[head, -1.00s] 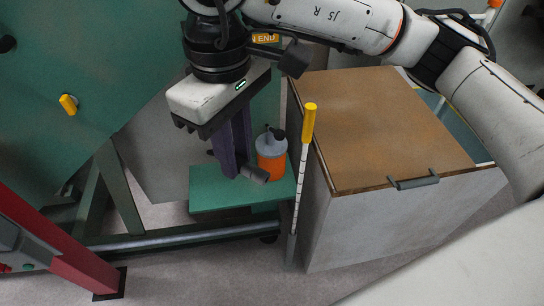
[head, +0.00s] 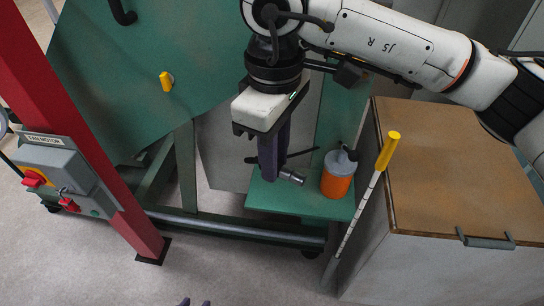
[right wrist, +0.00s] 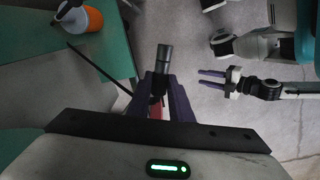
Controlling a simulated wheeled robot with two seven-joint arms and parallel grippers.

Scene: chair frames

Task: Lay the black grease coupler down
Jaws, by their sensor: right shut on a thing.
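The black grease coupler, a short dark grey cylinder (head: 292,177), is held between the purple fingertips of my right gripper (head: 269,172). It sticks out sideways to the right, over or close to the green shelf; I cannot tell whether it touches. In the right wrist view the coupler (right wrist: 163,60) points up from between the fingers (right wrist: 160,98).
An orange bottle with a grey top (head: 337,178) stands on the green shelf (head: 310,208), right of the coupler. A thin dark rod (right wrist: 95,68) runs near my right gripper. A yellow-handled stick (head: 362,215) leans by a brown-topped cabinet (head: 460,170). A red post (head: 85,135) stands left.

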